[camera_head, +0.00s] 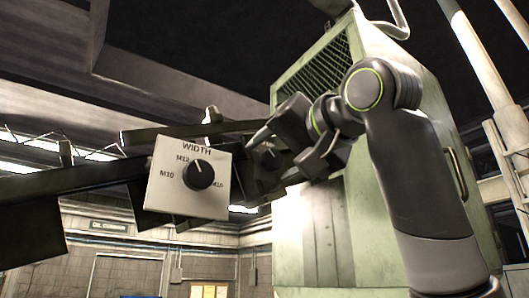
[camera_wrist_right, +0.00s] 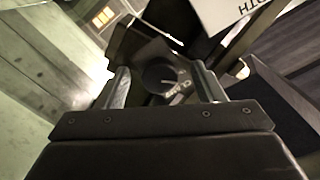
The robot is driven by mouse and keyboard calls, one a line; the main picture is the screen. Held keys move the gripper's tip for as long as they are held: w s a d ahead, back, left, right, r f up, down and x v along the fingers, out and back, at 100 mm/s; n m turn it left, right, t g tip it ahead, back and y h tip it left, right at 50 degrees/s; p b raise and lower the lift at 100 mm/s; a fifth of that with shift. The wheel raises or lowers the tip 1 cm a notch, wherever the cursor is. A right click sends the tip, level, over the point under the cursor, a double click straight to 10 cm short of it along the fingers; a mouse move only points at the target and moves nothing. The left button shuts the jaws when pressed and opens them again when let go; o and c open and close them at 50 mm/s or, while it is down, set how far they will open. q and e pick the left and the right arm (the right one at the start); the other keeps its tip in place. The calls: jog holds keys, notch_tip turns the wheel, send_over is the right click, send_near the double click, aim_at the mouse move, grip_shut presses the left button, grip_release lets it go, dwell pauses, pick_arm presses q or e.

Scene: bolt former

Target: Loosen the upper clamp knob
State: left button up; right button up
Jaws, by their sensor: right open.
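A dark round knob (camera_wrist_right: 162,76) sits on a dark block in the right wrist view, with small pale marks beside it. It looks like the clamp knob; whether it is the upper one I cannot tell. In the head view a dark knob (camera_head: 270,159) shows on the dark bracket right of the white panel. My right gripper (camera_head: 285,151) is open in front of it. In the wrist view its two fingers (camera_wrist_right: 164,84) stand either side of the knob, with visible gaps and no contact that I can see. My left gripper is not in view.
A white "WIDTH" panel (camera_head: 189,178) with a black dial (camera_head: 199,174) hangs left of my gripper. Dark rails (camera_head: 90,177) run to the left. A green machine cabinet (camera_head: 330,215) stands close behind my right arm.

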jog(key=shift+d+n, duration=0.1)
jog(key=shift+n, duration=1.1)
jog(key=n, duration=0.3)
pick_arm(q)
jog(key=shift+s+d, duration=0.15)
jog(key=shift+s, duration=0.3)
pick_arm(e)
jog(key=shift+n, duration=0.4)
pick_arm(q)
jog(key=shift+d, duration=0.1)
